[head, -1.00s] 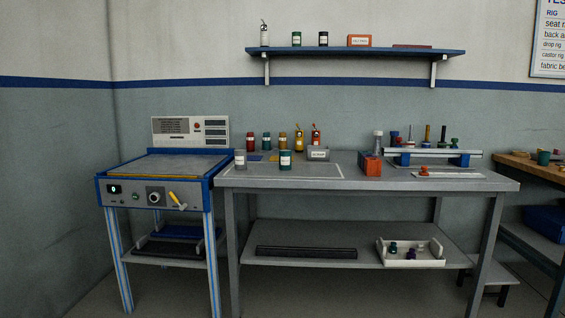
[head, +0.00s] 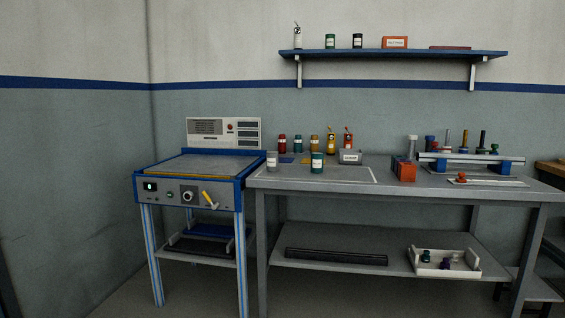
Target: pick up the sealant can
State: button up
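Several small cans stand on the left part of the grey workbench (head: 340,190). A grey can with a white label (head: 272,160) and a dark teal can with a white label (head: 318,162) stand near the front. Behind them are a red can (head: 282,144), a green can (head: 298,144) and an amber can (head: 314,144). A yellow spouted bottle (head: 331,142) and a red spouted bottle (head: 348,140) are beside those. The labels are too small to read, so I cannot tell which is the sealant can. My gripper is not in view.
A blue-framed test machine (head: 190,170) adjoins the bench's left end. A grey labelled box (head: 350,157), an orange block (head: 405,172) and a blue-ended rail fixture (head: 470,157) stand on the bench. A wall shelf (head: 390,54) holds more containers. Floor shows below.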

aim_at(317, 165)
jog(key=u, duration=0.8)
jog(key=k, duration=1.05)
jog(key=u, duration=1.2)
jog(key=i, duration=2.05)
jog(key=z, duration=0.4)
jog(key=i, duration=1.9)
jog(key=z, duration=1.05)
jog(key=i, duration=1.05)
jog(key=z, duration=1.85)
jog(key=i, duration=0.85)
jog(key=z, duration=0.5)
